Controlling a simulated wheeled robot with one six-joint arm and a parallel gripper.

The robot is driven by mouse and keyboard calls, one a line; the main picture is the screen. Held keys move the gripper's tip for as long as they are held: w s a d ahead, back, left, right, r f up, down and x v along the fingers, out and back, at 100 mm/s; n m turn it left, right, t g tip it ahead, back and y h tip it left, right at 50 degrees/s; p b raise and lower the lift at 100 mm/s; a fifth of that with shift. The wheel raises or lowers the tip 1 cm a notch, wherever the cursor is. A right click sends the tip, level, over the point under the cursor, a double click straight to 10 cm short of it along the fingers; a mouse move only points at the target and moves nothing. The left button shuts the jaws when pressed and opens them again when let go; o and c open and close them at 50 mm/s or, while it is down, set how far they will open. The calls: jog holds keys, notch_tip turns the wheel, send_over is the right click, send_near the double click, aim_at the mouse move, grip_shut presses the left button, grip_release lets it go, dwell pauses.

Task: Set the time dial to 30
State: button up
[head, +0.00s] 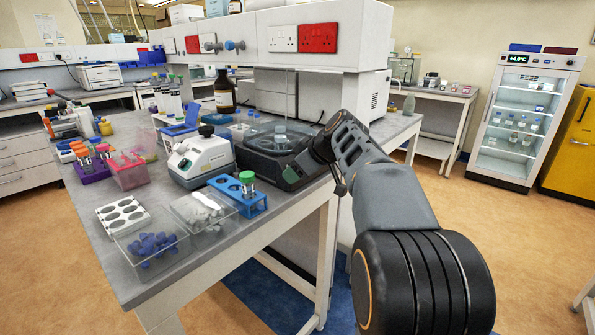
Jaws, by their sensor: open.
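A low black bench device (268,163) with a clear vessel on top stands near the bench's right edge. A small greenish spot shows on its front right corner. A white and grey device (200,158) with a dark knob on top stands to its left. I cannot make out a time dial or its numbers on either one. My gripper (318,152) is at the right side of the black device, small and partly hidden by my own wrist. It looks open, with nothing seen in it. I cannot tell whether it touches the device.
A blue tube rack (238,197) with a green-capped tube stands in front of the black device. Clear trays of blue (152,245) and white pieces lie near the bench's front edge. A brown bottle (224,92) stands behind. The floor to the right is open, up to a glass-door fridge (522,115).

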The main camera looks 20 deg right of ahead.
jog(key=shift+c, duration=0.3)
jog(key=c, duration=0.9)
jog(key=shift+o, duration=0.2)
